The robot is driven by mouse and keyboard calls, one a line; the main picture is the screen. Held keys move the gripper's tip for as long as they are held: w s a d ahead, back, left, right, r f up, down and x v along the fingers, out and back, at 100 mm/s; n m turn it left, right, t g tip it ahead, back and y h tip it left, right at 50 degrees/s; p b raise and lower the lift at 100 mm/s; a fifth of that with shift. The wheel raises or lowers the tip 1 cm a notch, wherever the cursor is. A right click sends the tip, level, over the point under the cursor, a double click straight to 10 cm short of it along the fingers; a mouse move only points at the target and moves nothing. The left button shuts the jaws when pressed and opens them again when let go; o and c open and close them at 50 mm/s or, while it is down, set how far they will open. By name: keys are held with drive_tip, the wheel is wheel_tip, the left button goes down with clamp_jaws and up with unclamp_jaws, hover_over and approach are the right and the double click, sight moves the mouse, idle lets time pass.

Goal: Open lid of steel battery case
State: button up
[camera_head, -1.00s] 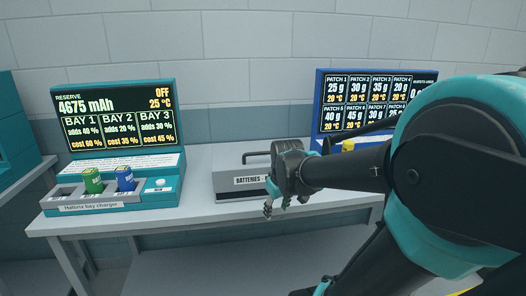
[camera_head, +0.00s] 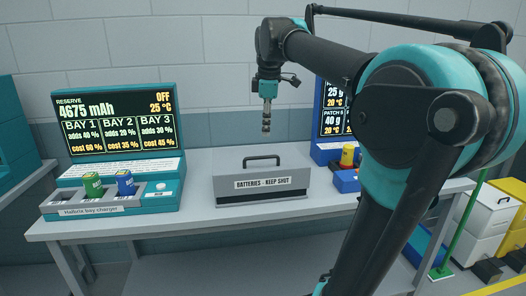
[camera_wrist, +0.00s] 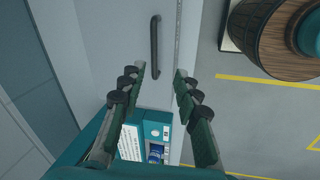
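The steel battery case (camera_head: 262,197) stands on the bench in the head view, a grey box labelled "BATTERIES - KEEP SHUT". Its lid (camera_head: 240,167) looks shut, with a dark bar handle (camera_head: 262,159) on top. My gripper (camera_head: 266,130) points down, well above the case, and touches nothing. In the wrist view my gripper (camera_wrist: 161,88) has its two fingers spread apart with nothing between them. A dark bar handle (camera_wrist: 155,48) on a pale grey surface shows beyond the fingertips, apart from them.
The bay charger (camera_head: 110,200) holds a green battery (camera_head: 92,185) and a blue battery (camera_head: 125,183) left of the case. A blue patch station (camera_head: 330,148) with a yellow item stands right of it. A wooden barrel (camera_wrist: 262,40) shows in the wrist view.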

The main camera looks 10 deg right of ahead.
sight(263, 157)
wheel_tip(263, 157, up, 6)
drive_tip(key=n, duration=0.2)
drive_tip(key=x, duration=1.7)
drive_tip(key=shift+a+f, duration=0.15)
drive_tip(key=shift+f, duration=0.05)
clamp_jaws()
